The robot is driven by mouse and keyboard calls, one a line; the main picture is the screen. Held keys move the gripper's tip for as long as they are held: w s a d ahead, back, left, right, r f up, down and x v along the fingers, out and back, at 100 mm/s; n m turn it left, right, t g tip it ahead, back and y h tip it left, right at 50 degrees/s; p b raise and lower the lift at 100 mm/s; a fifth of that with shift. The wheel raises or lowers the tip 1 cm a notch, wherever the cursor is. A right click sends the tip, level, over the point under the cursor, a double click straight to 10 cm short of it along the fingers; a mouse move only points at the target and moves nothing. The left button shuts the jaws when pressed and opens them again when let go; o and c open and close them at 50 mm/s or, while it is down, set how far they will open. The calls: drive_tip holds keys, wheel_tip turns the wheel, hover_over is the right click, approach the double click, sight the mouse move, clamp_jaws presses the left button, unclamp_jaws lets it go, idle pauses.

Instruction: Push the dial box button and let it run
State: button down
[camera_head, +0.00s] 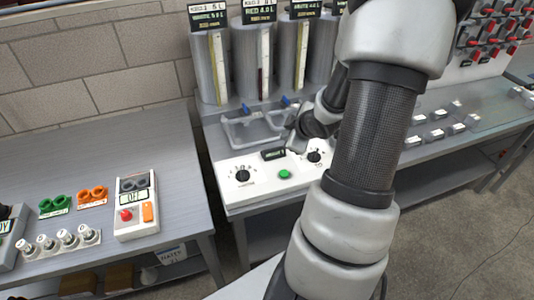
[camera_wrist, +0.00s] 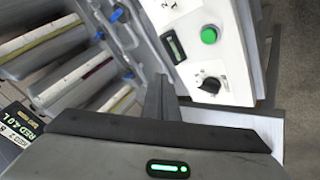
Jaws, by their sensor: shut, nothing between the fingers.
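The dial box (camera_head: 258,187) is a white panel with two black dials, a small dark display (camera_head: 273,154) and a round green button (camera_head: 284,174) between the dials. In the wrist view the green button (camera_wrist: 208,34) is at the upper right, with one dial (camera_wrist: 210,84) below it. My gripper (camera_wrist: 159,80) is shut and empty, its fingers pointing toward the box's back edge, left of the button and apart from it. In the head view my gripper (camera_head: 298,143) is behind the button, partly hidden by my arm. The display text is too small to read.
Tall grey cylinders (camera_head: 210,70) with gauges and labels stand behind the box, with blue taps above a grey tray (camera_head: 250,128). On the left table (camera_head: 150,150) are a white box (camera_head: 135,205) with a red button and an OFF display, and green and orange parts (camera_head: 92,197).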

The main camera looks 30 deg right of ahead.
sight(286, 175)
drive_tip(key=shift+s+a+f+n+t+y, duration=0.15)
drive_tip(key=shift+s+f, duration=0.15)
drive_tip(key=shift+f, duration=0.25)
drive_tip(key=shift+s+f+n+t+y, duration=0.1)
drive_tip(key=shift+s+f+y, duration=0.15)
drive_tip(key=shift+f, duration=0.25)
drive_tip(key=shift+s+a+f+n+t+y, duration=0.15)
drive_tip(key=shift+s+f, duration=0.15)
drive_tip(key=shift+f, duration=0.25)
drive_tip(key=shift+d, duration=0.1)
wheel_tip(286, 175, down, 9)
drive_tip(key=b, duration=0.8)
drive_tip(key=shift+r, duration=0.1)
drive_tip(key=shift+b, duration=0.35)
drive_tip(key=shift+f, duration=0.4)
drive_tip(key=shift+f+b, duration=0.5)
drive_tip(key=shift+b, duration=0.15)
idle(0.6)
idle(0.3)
drive_tip(key=shift+r+p, duration=0.95)
